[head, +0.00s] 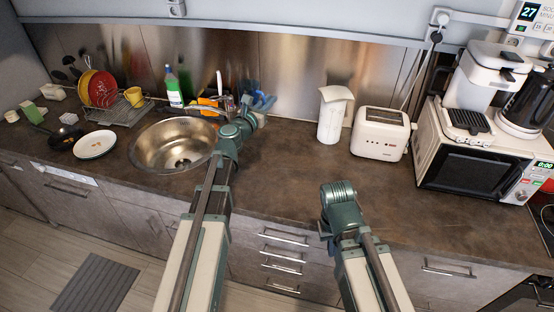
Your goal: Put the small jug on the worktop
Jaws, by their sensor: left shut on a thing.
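My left gripper (246,116) is over the worktop (285,165), just right of the sink. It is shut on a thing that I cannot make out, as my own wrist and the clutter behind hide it. I cannot pick out the small jug for certain. A white upright vessel or roll with a flared top (331,118) stands on the worktop at the back, right of my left gripper and apart from it. My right gripper (340,190) is over the front of the worktop, empty as far as I see; its fingers are not clear.
A white toaster (380,134) and a microwave (470,165) with a coffee machine on top stand at the right. The steel sink (172,147), a dish rack (120,110), a plate (94,145) and a green bottle (173,88) are at the left. The middle worktop is clear.

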